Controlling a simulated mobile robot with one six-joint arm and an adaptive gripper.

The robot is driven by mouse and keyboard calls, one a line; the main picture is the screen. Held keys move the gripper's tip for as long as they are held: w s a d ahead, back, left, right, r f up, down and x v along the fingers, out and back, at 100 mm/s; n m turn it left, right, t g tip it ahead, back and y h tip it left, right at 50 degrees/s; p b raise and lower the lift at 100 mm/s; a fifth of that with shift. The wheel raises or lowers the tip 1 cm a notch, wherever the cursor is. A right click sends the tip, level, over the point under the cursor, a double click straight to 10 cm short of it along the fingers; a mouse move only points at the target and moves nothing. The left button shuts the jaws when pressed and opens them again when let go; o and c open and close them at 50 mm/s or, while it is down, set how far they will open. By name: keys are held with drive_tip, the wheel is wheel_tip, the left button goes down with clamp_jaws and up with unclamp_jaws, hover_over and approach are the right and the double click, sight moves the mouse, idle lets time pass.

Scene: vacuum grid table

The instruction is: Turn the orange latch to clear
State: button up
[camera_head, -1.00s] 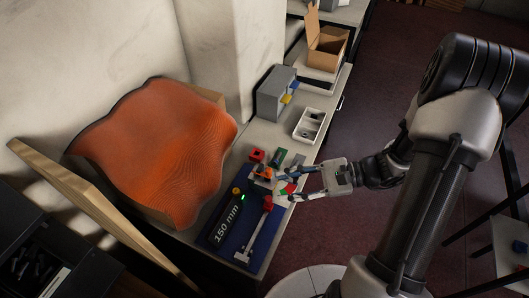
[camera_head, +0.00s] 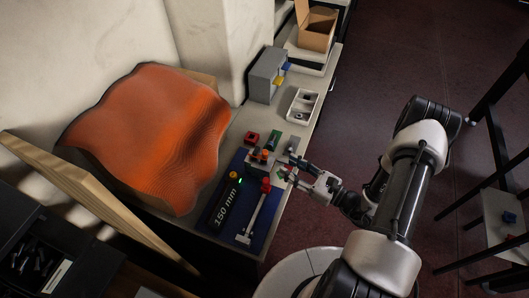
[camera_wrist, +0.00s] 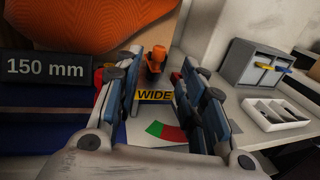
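The orange latch (camera_head: 264,154) stands upright on the blue board (camera_head: 231,239), near its far end. In the wrist view the orange latch (camera_wrist: 155,62) shows beyond the fingertips, a little left of the gap's middle. My gripper (camera_head: 287,166) is just right of it in the head view. In the wrist view my gripper (camera_wrist: 155,85) is open, with nothing between its fingers. A yellow WIDE label (camera_wrist: 155,96) and a red-and-green dial sector (camera_wrist: 166,131) show through the gap. The latch's base is partly hidden.
A black "150 mm" block (camera_head: 222,208), a red-knobbed slider (camera_head: 265,187) and a red block (camera_head: 252,138) are close by. A grey drawer unit (camera_head: 266,76) and a white tray (camera_head: 303,106) stand farther back. A wavy orange panel (camera_head: 150,130) is at left.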

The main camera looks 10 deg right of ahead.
sight(264, 151)
drive_tip(key=b+x, duration=0.2)
drive_tip(key=x, duration=0.9)
drive_tip(key=shift+c, duration=0.3)
clamp_jaws()
